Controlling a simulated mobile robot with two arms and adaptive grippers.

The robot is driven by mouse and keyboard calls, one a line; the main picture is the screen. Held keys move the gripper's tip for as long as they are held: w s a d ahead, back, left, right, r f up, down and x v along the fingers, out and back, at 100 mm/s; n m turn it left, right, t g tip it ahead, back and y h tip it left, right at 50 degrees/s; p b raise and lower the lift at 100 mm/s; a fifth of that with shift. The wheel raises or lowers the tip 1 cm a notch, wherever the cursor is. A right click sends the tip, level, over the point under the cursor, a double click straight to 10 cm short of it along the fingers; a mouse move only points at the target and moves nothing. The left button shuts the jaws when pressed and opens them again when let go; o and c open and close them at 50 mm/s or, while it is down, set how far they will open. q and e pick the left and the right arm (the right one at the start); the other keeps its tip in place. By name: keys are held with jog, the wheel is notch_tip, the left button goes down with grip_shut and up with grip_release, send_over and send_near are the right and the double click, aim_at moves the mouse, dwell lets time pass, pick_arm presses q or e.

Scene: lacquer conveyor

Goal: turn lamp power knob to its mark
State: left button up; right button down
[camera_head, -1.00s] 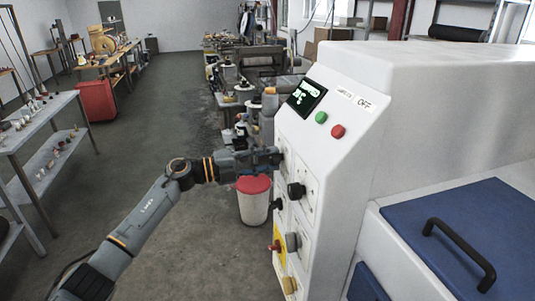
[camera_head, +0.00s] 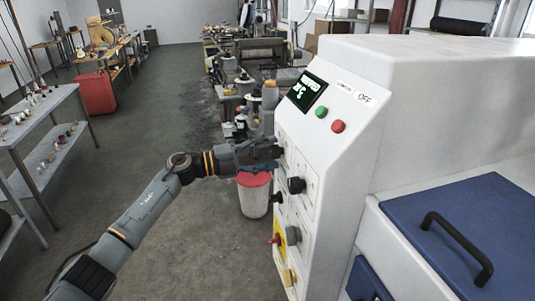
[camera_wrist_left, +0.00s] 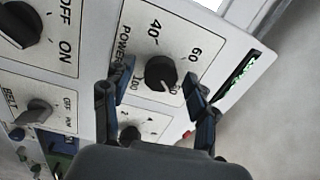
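The lamp power knob (camera_wrist_left: 161,72) is a round black knob on a white dial plate labelled POWER (camera_wrist_left: 120,48), with 40, 60 and 100 readable around it. A light line on its lower edge seems to point near a partly covered number, probably 80. My left gripper (camera_wrist_left: 158,78) is open, its two dark fingers on either side of the knob; I cannot tell whether they touch it. In the head view my left gripper (camera_head: 270,153) is at the left face of the white machine (camera_head: 335,150) and hides the power knob. My right gripper is not in view.
Other knobs (camera_head: 296,185) sit below on the panel, and an ON/OFF knob (camera_wrist_left: 18,24) shows in the wrist view. A green display (camera_head: 307,91), green button (camera_head: 321,111) and red button (camera_head: 338,126) are above. A red-lidded bin (camera_head: 254,193) stands on the floor behind.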

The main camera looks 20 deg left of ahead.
pick_arm(q)
jog(key=v, duration=1.2)
